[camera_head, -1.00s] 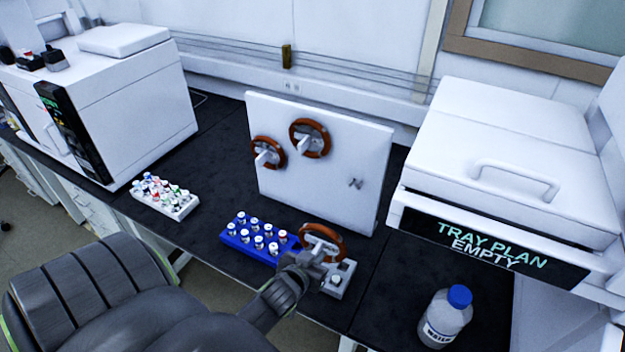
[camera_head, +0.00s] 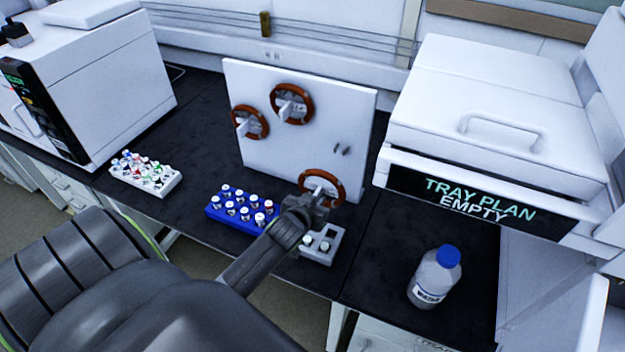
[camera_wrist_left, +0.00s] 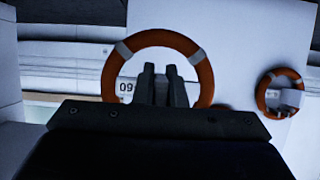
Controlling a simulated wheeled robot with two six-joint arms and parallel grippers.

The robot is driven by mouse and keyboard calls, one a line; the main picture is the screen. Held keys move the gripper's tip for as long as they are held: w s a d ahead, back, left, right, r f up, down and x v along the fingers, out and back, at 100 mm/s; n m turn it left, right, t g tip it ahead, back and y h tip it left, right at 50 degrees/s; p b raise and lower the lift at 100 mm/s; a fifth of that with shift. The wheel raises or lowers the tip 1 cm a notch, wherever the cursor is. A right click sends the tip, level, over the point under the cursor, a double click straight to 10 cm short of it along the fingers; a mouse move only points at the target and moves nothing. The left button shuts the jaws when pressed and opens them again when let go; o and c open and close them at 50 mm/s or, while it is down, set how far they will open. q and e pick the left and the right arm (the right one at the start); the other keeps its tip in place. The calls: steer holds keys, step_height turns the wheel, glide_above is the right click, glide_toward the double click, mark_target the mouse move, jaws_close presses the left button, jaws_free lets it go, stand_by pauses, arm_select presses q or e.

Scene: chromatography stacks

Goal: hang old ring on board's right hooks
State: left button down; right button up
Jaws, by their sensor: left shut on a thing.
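The white board (camera_head: 262,148) stands upright on the dark bench. Its right hooks (camera_head: 342,150) are bare small pegs. My left gripper (camera_head: 318,200) is shut on an orange-brown ring (camera_head: 341,190), in front of the board's lower right part and below those hooks. In the left wrist view the held ring (camera_wrist_left: 205,78) faces the camera, with the fingers (camera_wrist_left: 165,82) at its middle and a white label marked "09" partly showing. Two similar rings hang on the board, one at left (camera_head: 264,125) and one at upper middle (camera_head: 309,108). My right gripper is out of view.
A blue vial rack (camera_head: 216,211) and a small grey holder (camera_head: 325,258) stand in front of the board. A white vial rack (camera_head: 124,177) is at left. A water bottle (camera_head: 433,280) and a white machine (camera_head: 490,100) are at right.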

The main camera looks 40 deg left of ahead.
mark_target(322, 192)
arm_select(q)
steer(key=shift+w+a+b, duration=0.2)
steer(key=shift+w+b, duration=0.2)
steer(key=shift+w, duration=0.5)
steer(key=shift+w+a+b, duration=0.2)
steer(key=shift+w+b, duration=0.15)
steer(key=shift+w, duration=0.5)
steer(key=shift+w+a+b, duration=0.45)
steer(key=shift+w+b, duration=0.45)
steer(key=shift+w, duration=0.95)
steer(key=shift+w+a+b, duration=0.45)
steer(key=shift+w+b, duration=0.45)
steer(key=shift+w, duration=0.9)
steer(key=shift+w+a+b, duration=0.45)
steer(key=shift+w+b, duration=0.45)
steer(key=shift+w, duration=0.95)
steer(key=shift+f, duration=0.8)
steer(key=c, duration=1.4)
jaws_free()
steer(key=shift+s, duration=0.1)
steer(key=shift+s, duration=0.1)
